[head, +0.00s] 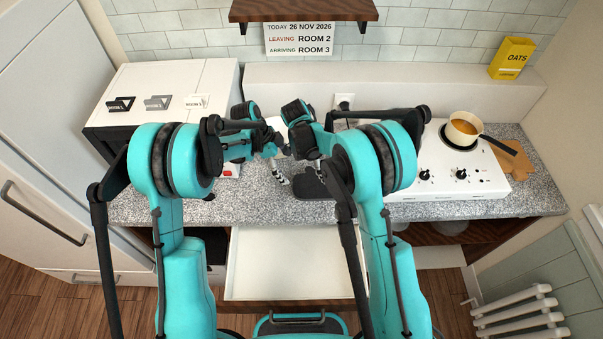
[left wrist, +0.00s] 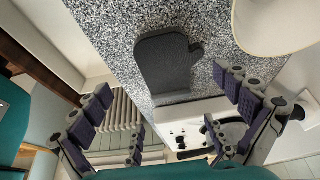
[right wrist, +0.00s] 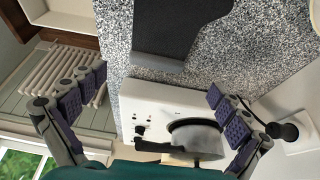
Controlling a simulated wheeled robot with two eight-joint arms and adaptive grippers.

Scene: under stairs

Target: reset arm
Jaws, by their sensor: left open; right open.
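My left gripper (head: 282,152) is above the counter's middle in the head view, partly hidden by my arms. In the left wrist view my left gripper (left wrist: 162,84) has its fingers spread wide with nothing between them. In the right wrist view my right gripper (right wrist: 158,84) is also spread wide and empty. In the head view my right gripper is mostly hidden behind my own arm. Both grippers are clear of the dark grey oven mitt (left wrist: 165,66), which lies flat on the counter and also shows in the right wrist view (right wrist: 180,28).
The speckled counter (head: 245,200) has a white cabinet (head: 140,82) at left. A white hob (head: 455,185) at right carries a pan of orange food (head: 465,128). A white drawer (head: 290,265) stands open below. A shelf (head: 303,10) overhangs the back; a yellow oats box (head: 512,58) stands behind.

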